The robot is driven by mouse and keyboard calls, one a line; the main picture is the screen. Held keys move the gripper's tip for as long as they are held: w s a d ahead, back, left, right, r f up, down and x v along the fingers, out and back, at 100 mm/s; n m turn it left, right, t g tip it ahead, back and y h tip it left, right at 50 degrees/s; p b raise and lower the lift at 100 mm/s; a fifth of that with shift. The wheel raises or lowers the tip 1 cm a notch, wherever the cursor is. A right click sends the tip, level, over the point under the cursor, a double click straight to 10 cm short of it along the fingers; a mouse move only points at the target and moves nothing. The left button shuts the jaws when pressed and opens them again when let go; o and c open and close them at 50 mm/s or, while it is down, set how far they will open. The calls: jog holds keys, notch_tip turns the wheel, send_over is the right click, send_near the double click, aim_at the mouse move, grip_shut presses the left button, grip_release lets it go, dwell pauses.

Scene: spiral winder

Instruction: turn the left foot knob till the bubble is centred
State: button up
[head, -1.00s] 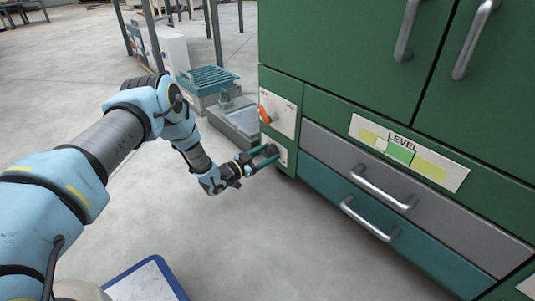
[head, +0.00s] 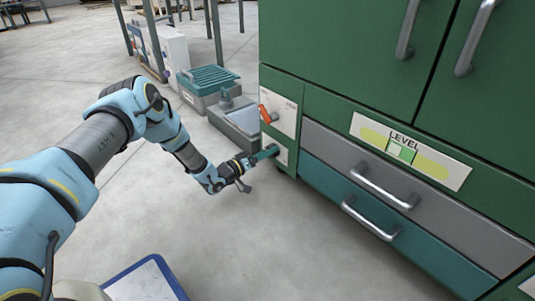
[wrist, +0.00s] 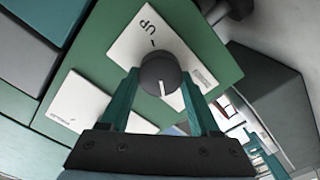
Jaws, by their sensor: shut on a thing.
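The dark round foot knob (wrist: 160,73) sits on a white plate (wrist: 143,38) marked "UP" in the wrist view. My gripper (wrist: 161,82) is shut on it, with one teal finger on each side. A white pointer line on the knob points downward in that view. In the head view my gripper (head: 270,152) is at the cabinet's lower left corner, and its fingers hide the knob. The level gauge (head: 440,165) is a pale plate with a yellow-green strip and a green middle zone. Its small whitish bubble (head: 401,150) lies within the green zone; exact centring is hard to tell.
An orange lever (head: 266,114) on a white panel is just above my gripper. Drawers with metal handles (head: 385,186) are to the right. Grey and teal equipment (head: 210,85) stands behind on the left. The floor in front of the cabinet is clear.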

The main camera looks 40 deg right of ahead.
jog(key=shift+f+n+b, duration=0.15)
jog(key=shift+n+b, duration=0.15)
jog(key=shift+n, duration=1.4)
jog(key=o, duration=1.4)
jog(key=shift+c, duration=0.2)
jog(key=shift+w+a, duration=0.1)
jog(key=shift+a, duration=0.05)
jog(key=a+p, duration=0.4)
jog(key=a, duration=0.6)
jog(key=shift+w+a+p, duration=0.25)
jog(key=shift+a+p, duration=0.05)
